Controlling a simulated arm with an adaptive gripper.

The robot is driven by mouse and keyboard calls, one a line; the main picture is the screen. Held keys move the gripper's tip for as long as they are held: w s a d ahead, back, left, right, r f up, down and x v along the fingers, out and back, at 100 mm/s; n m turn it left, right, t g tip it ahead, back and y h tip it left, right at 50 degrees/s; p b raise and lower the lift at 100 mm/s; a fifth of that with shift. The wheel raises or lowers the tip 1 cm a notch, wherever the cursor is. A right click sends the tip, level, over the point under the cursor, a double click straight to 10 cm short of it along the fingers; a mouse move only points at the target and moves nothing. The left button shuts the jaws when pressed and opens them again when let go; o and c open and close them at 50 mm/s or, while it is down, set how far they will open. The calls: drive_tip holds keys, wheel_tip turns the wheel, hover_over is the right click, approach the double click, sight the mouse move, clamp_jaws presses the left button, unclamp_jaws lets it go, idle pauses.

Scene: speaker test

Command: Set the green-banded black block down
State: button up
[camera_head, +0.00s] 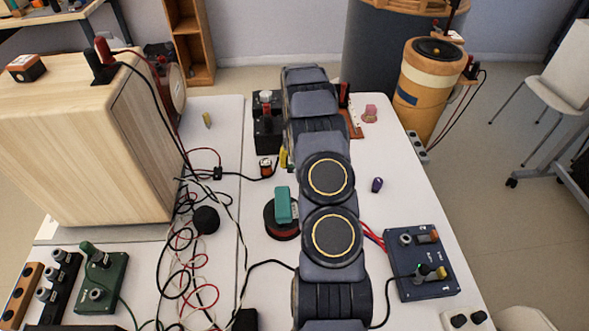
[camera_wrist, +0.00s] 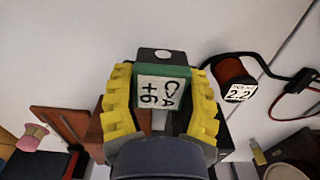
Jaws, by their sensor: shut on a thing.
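The green-banded black block (camera_wrist: 162,57) shows in the wrist view between my yellow ribbed fingers. Its dark end carries a pale round spot, and its green band bears a white label reading "CA +6". My gripper (camera_wrist: 159,84) is shut on it, one finger on each side. In the head view my arm hides the block, and only a yellow bit of my gripper (camera_head: 283,157) shows at the arm's left edge. I cannot tell whether the block touches the table (camera_head: 225,120) or hangs above it.
A copper-coloured coil labelled 2.2 (camera_wrist: 236,75) lies right of the block, near black leads. A brown board (camera_wrist: 60,123) and pink spool (camera_wrist: 33,137) are at left. A black box with posts (camera_head: 267,130) stands beside my arm. A purple piece (camera_head: 377,185) lies on clear table.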

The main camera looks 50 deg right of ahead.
drive_tip(key=shift+w+d+f, duration=0.15)
drive_tip(key=shift+f, duration=0.25)
wheel_tip(320, 180, down, 3)
drive_tip(key=o, duration=1.1)
drive_tip(key=shift+f, duration=0.1)
drive_tip(key=shift+c, duration=0.2)
